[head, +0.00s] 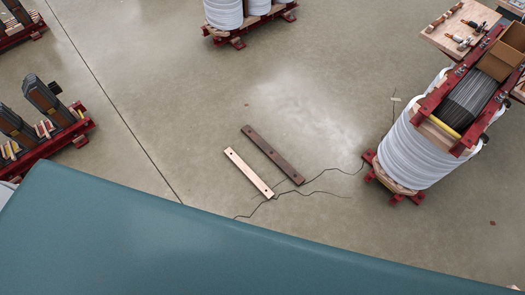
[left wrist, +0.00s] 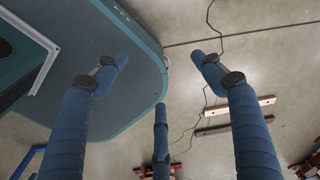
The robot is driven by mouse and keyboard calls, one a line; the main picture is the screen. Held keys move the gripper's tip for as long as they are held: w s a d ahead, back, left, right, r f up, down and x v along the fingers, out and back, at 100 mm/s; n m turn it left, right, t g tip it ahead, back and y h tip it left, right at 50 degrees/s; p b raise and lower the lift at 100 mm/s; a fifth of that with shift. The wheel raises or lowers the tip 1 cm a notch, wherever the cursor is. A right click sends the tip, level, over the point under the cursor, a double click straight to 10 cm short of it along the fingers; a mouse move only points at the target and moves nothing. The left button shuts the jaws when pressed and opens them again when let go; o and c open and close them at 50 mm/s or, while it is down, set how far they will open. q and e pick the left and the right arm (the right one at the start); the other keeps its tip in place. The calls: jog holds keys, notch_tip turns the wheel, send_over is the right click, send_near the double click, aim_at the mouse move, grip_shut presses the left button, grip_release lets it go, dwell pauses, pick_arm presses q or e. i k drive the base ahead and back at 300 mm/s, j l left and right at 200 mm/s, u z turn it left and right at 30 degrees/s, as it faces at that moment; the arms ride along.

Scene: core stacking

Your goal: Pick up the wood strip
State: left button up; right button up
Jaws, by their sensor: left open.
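Two strips lie flat on the concrete floor, side by side and apart, in the middle of the head view. One is a pale wood strip (head: 248,172) with dark holes. The other is a dark brown strip (head: 272,155) just behind and to the right of it. In the left wrist view the pale strip (left wrist: 240,105) and the dark strip (left wrist: 228,127) lie at the right, partly hidden behind a blue finger. My left gripper (left wrist: 160,75) has its blue fingers spread, with nothing between them. It is well above the floor, apart from both strips. My right gripper is in neither view.
Thin dark cables or cracks (head: 325,171) run across the floor by the strips. A large white-wound coil unit on a red frame (head: 425,150) stands at the right. Another (head: 225,14) stands at the back, and dark cores on red frames (head: 45,150) at the left. Floor around the strips is clear.

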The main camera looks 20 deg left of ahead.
aim_at(244, 168)
jog(key=u, duration=0.7)
